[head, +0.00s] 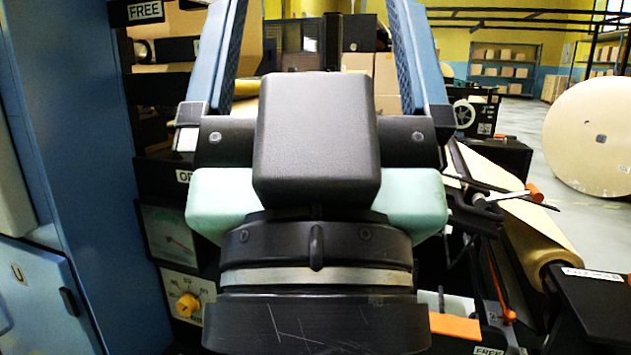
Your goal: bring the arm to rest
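My gripper (318,40) fills the middle of the head view, close to the camera and pointing up in the picture. Its two blue ridged fingers stand wide apart, and nothing shows between them except the background. The fingertips run out of the top edge. The black gripper body and the wrist hide much of the scene behind. No object is seen in the gripper's hold.
A blue cabinet (70,150) stands close on the left, beside a panel with a dial (168,235) and yellow knob (188,304). A machine with a kraft roll (535,235) is at right. A large paper roll (590,137) stands on open floor (590,250) beyond.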

